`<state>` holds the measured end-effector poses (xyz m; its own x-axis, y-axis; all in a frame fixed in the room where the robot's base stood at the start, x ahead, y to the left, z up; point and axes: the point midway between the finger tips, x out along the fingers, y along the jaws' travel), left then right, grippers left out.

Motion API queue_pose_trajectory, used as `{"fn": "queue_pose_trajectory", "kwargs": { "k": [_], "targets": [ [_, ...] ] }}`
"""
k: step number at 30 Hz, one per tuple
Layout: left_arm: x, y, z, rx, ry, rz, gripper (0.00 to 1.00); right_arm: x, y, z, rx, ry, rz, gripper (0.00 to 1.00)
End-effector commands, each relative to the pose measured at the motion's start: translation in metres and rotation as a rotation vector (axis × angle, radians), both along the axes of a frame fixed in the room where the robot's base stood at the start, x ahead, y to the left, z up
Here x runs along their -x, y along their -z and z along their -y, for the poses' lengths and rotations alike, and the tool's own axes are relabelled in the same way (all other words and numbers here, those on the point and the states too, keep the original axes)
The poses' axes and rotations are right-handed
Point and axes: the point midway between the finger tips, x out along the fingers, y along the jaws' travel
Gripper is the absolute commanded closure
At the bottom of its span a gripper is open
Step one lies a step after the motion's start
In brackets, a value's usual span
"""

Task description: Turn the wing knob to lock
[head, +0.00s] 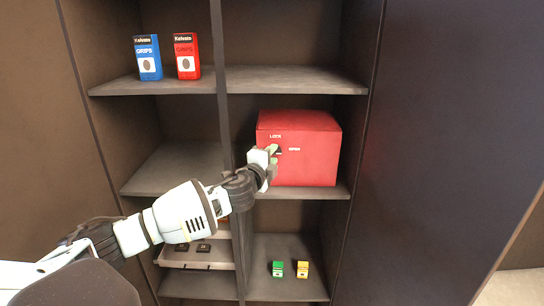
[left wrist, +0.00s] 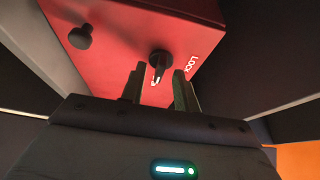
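The red box (head: 315,160) stands on the middle shelf, with "LOCK" printed above the knob area and "OPEN" to its right. My left gripper (head: 272,155) is at the box's front face and hides most of the knob in the head view. In the left wrist view, the black wing knob (left wrist: 159,60) sits on the red face, with the "LOCK" print to its right. My left gripper's fingers (left wrist: 159,78) are apart, with the knob in line with the gap between their tips. I cannot tell whether they touch it. My right gripper is not in view.
A second black round knob (left wrist: 80,37) sticks out of the box's face. A blue pack (head: 148,58) and a red pack (head: 187,56) stand on the upper shelf. A cabinet post (head: 222,100) runs close beside the gripper.

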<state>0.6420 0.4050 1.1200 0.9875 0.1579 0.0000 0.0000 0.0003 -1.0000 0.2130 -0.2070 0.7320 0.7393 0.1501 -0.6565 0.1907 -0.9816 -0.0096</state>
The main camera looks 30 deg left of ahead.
Motion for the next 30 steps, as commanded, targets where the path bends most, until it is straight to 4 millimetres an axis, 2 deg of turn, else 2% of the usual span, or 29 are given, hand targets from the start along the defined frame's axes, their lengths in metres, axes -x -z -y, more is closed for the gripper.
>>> {"fn": "queue_pose_trajectory", "kwargs": {
  "k": [13,21,30],
  "targets": [
    [-0.0071,0.0000,-0.0005,0.000,0.001,0.000,0.69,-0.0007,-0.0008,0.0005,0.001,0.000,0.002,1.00],
    [-0.0070,0.0001,-0.0007,0.000,0.001,0.000,1.00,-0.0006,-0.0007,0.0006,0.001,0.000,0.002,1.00],
    [-0.0070,0.0019,-0.0007,0.013,0.001,0.006,1.00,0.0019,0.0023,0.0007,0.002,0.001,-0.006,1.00]
  ]
}}
